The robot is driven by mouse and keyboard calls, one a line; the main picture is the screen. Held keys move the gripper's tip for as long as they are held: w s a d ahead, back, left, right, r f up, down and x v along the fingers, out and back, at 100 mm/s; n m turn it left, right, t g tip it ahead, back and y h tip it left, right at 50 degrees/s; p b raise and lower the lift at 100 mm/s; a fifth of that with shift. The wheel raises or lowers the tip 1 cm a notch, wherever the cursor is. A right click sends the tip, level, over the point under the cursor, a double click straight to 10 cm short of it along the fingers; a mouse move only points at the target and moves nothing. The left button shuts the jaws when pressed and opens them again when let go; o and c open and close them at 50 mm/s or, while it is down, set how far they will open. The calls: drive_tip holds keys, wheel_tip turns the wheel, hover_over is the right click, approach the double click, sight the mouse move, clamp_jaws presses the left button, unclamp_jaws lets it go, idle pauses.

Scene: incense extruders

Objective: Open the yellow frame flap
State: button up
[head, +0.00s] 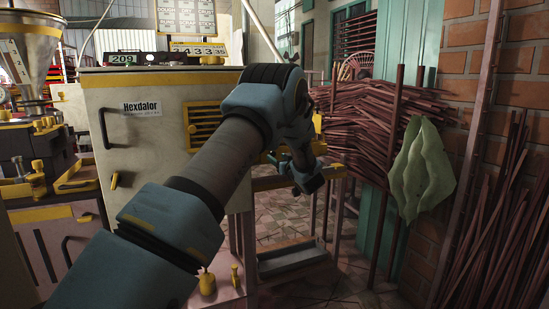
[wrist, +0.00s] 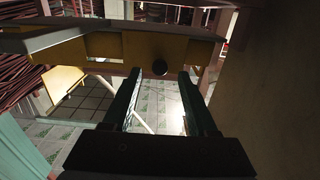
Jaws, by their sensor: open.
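My gripper (wrist: 160,84) is open, its two dark fingers spread and pointing at a yellow frame flap (wrist: 105,46). In the head view my gripper (head: 308,182) is beside the machine's right side, near a yellow piece (head: 334,171) of the frame. My arm hides much of that area.
The cream Hexdalor machine (head: 150,140) stands behind my arm on the left. Bundles of reddish sticks (head: 365,125) and a brick wall (head: 520,85) are at the right. A green leaf-like piece (head: 420,180) hangs there. Tiled floor (head: 345,285) is open below.

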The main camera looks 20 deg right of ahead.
sight(274, 155)
drive_tip(key=shift+w+a, duration=0.2)
drive_tip(key=shift+w, duration=1.55)
clamp_jaws()
